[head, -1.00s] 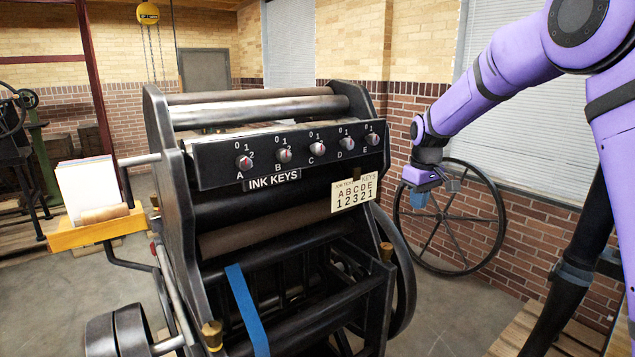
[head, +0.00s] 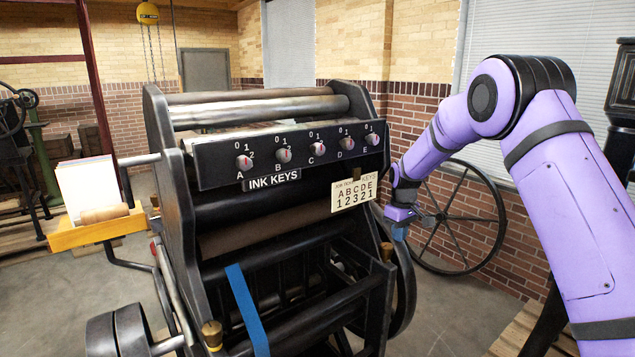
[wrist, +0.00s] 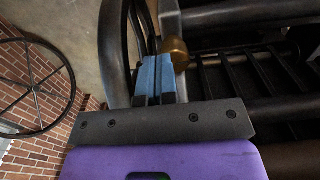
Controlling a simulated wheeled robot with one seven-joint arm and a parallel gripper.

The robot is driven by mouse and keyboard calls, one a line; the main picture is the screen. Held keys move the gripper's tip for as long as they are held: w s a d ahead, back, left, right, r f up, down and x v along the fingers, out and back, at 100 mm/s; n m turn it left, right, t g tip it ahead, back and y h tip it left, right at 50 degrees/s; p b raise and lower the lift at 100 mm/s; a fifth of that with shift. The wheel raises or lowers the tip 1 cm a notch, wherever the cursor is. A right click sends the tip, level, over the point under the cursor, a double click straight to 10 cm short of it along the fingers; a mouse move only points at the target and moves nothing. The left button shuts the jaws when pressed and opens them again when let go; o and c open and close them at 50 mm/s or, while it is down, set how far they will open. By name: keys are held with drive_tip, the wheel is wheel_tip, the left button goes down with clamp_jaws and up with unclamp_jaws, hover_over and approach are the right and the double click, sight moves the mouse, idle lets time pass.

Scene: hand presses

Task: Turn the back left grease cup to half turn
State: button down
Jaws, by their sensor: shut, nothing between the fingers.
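Brass grease cups sit on the black press (head: 250,215). One (head: 212,335) is at the lower left, one (head: 386,252) is at the right side, and a small brass piece (head: 154,200) shows at the far left side. From the picture alone I cannot tell for certain which is the back left cup. My gripper (head: 399,236) is at the press's right side, just above and right of the right-hand cup. In the wrist view its blue fingers (wrist: 155,76) are together and empty. A brass cup (wrist: 176,53) shows beside the fingertips; contact is unclear.
The press's large wheel (head: 403,285) is below my gripper. A spoked wheel (head: 462,215) leans at the brick wall behind. Ink keys (head: 317,147) and a number card (head: 354,191) are on the press front. A blue strap (head: 247,310) hangs there. Floor right of the press is open.

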wheel_tip(320, 180, down, 3)
drive_tip(key=shift+f, duration=0.15)
drive_tip(key=shift+s+f, duration=0.25)
drive_tip(key=shift+f, duration=0.2)
drive_tip(key=shift+s+a, duration=0.2)
drive_tip(key=shift+a, duration=0.1)
idle(0.6)
drive_tip(key=shift+s+a, duration=0.35)
drive_tip(key=shift+a, duration=0.2)
drive_tip(key=shift+s+a, duration=0.35)
drive_tip(key=shift+a, duration=0.2)
drive_tip(key=shift+s, duration=0.25)
idle(0.3)
wheel_tip(320, 180, up, 6)
hover_over(390, 250)
drive_tip(key=s, duration=0.2)
drive_tip(key=shift+r, duration=0.15)
